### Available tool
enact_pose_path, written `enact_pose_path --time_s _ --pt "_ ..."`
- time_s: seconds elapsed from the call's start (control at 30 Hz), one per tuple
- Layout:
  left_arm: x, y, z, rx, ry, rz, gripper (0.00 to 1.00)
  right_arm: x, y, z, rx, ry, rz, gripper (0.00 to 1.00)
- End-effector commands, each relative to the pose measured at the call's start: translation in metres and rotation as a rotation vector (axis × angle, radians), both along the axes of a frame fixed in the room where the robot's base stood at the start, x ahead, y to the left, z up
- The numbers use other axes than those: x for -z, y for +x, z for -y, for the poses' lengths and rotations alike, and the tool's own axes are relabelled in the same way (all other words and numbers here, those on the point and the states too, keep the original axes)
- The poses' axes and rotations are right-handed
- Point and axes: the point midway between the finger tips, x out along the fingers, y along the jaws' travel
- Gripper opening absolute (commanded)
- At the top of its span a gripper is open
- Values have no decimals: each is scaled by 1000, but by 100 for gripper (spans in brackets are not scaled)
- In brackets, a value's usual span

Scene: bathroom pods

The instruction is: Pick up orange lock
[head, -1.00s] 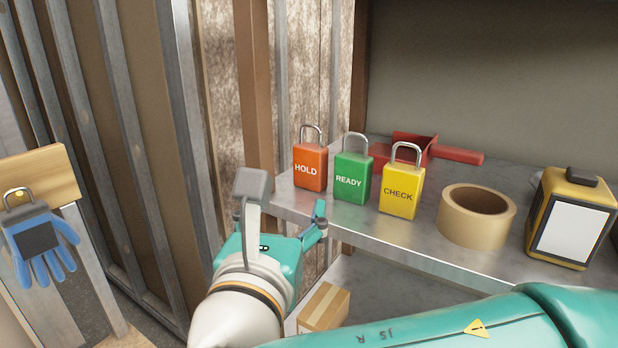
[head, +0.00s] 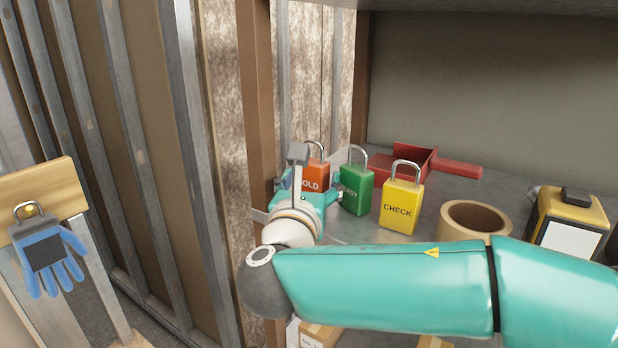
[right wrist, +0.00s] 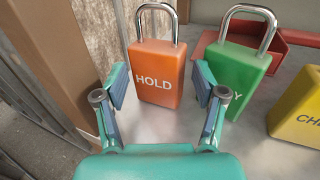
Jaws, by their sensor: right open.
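The orange lock (head: 318,172) stands upright on the metal shelf, marked HOLD, with a silver shackle on top. In the head view my right gripper (head: 309,183) partly hides its front and lower part. In the right wrist view the orange lock (right wrist: 157,74) shows nearly whole, just ahead of my right gripper (right wrist: 161,88). The gripper is open, its fingers apart to the left and right of the lock's near side. The right finger is close to the green lock (right wrist: 233,75). My left gripper is not in view.
The green lock (head: 356,190) stands right beside the orange one, then a yellow lock (head: 402,205). A red dustpan-like tool (head: 415,163) lies behind them. A tape roll (head: 475,218) and a yellow-black box (head: 568,222) are farther right. A brown post (head: 257,110) rises at left.

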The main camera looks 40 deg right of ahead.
Motion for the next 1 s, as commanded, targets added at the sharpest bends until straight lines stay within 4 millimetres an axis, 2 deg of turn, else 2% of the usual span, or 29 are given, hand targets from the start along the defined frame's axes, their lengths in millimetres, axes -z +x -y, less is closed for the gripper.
enact_pose_path --time_s 0.03,0.2,0.43,0.47,0.7,1.0 --pt "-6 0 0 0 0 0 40 -1 6 7 5 -1 -3 70" --pt "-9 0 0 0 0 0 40 0 18 18 3 0 0 70" --pt "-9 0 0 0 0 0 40 1 19 19 1 0 1 70" --pt "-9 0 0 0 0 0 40 1 19 19 1 0 1 68" --pt "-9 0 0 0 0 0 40 1 19 19 1 1 1 28" --pt "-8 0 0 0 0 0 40 -1 19 19 2 0 1 28"
